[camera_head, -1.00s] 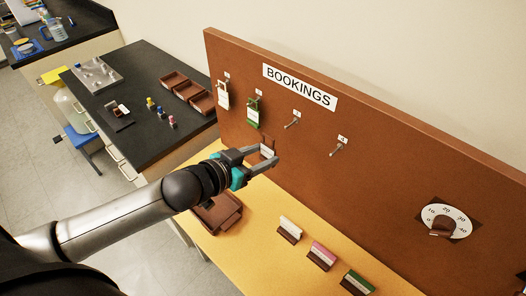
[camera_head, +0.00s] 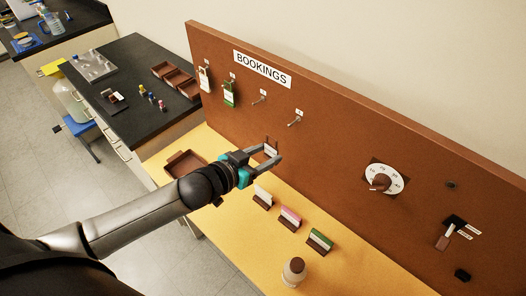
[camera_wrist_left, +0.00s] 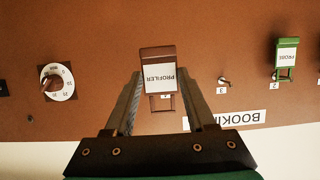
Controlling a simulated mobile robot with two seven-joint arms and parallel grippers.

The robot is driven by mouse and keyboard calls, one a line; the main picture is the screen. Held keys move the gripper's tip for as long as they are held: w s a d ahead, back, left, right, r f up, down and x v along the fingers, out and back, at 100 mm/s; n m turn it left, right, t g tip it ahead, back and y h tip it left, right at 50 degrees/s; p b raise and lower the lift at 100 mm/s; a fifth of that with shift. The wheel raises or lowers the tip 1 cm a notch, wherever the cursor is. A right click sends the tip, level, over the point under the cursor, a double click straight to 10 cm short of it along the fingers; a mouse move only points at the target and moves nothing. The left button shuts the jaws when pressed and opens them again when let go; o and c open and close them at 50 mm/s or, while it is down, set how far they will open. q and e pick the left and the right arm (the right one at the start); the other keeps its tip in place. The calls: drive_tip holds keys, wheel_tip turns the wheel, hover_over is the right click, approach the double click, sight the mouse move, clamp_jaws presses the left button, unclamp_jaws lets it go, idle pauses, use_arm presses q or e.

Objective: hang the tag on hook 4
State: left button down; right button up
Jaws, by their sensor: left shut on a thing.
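My left gripper (camera_head: 274,151) is shut on a brown tag (camera_head: 270,149) with a white label. In the left wrist view the tag (camera_wrist_left: 159,78) reads PROFILER upside down, between the fingertips. Hook 4 (camera_head: 294,122) is the rightmost peg under the BOOKINGS sign and is bare. In the head view the tag is below and left of hook 4, apart from it in the picture. In the wrist view the tag covers hook 4, with part of its number label showing. My right gripper is not in view.
Bare hook 3 (camera_head: 260,98) is left of hook 4. A green tag (camera_head: 230,92) and a white-labelled tag (camera_head: 205,78) hang further left. A dial (camera_head: 382,180) is on the board at right. Card stands (camera_head: 290,217) and a bottle (camera_head: 293,271) stand on the yellow bench.

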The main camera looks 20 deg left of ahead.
sight(269, 148)
use_arm(q)
drive_tip(key=shift+w+a, duration=0.15)
drive_tip(key=shift+a, duration=0.05)
drive_tip(key=shift+p, duration=0.3)
drive_tip(key=shift+w+d, duration=0.25)
drive_tip(key=shift+w, duration=0.35)
drive_tip(key=shift+w+d, duration=0.2)
drive_tip(key=shift+w, duration=0.45)
drive_tip(key=shift+w+d, duration=0.25)
drive_tip(key=shift+w, duration=0.35)
drive_tip(key=shift+w+d, duration=0.2)
drive_tip(key=shift+w, duration=0.3)
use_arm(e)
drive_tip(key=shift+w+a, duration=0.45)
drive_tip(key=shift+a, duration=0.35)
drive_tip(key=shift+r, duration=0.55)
use_arm(q)
drive_tip(key=shift+w+d, duration=0.25)
drive_tip(key=shift+w, duration=0.35)
drive_tip(key=shift+w+d, duration=0.2)
drive_tip(key=shift+w, duration=0.45)
drive_tip(key=shift+w+d, duration=0.25)
drive_tip(key=shift+w, duration=0.35)
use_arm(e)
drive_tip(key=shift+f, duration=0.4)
use_arm(q)
drive_tip(key=shift+f+b, duration=0.4)
drive_tip(key=shift+f, duration=0.1)
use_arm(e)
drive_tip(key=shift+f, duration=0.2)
